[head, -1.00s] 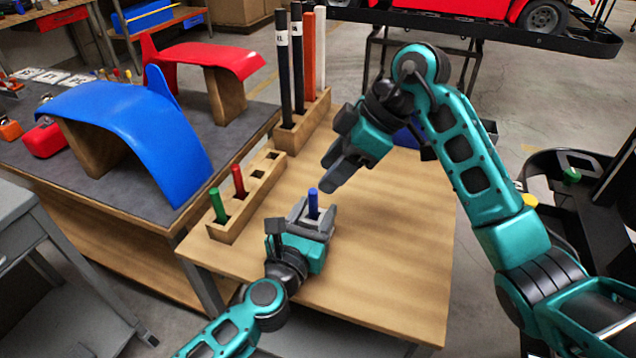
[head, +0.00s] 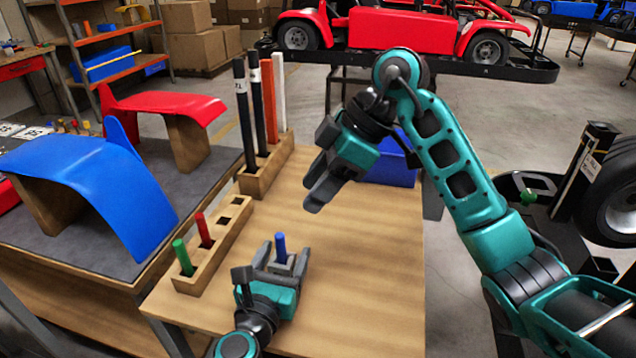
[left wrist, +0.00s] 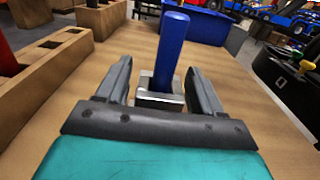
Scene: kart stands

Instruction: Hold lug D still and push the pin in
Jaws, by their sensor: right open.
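The blue pin (head: 280,249) stands upright in a small grey metal lug (left wrist: 158,97) on the wooden table; no letter on the lug is readable. In the left wrist view the pin (left wrist: 171,50) rises well above the lug between the fingers. My right gripper (head: 322,188) is open and empty, above the table, beyond and to the right of the pin. How deep the pin sits is hidden.
A wooden block (head: 222,235) with a green peg (head: 183,257), a red peg (head: 204,230) and empty holes stands left. Behind it is a wooden rack (head: 262,178) of tall rods. A blue bin (head: 393,165) is at the table's back right. The table's right part is clear.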

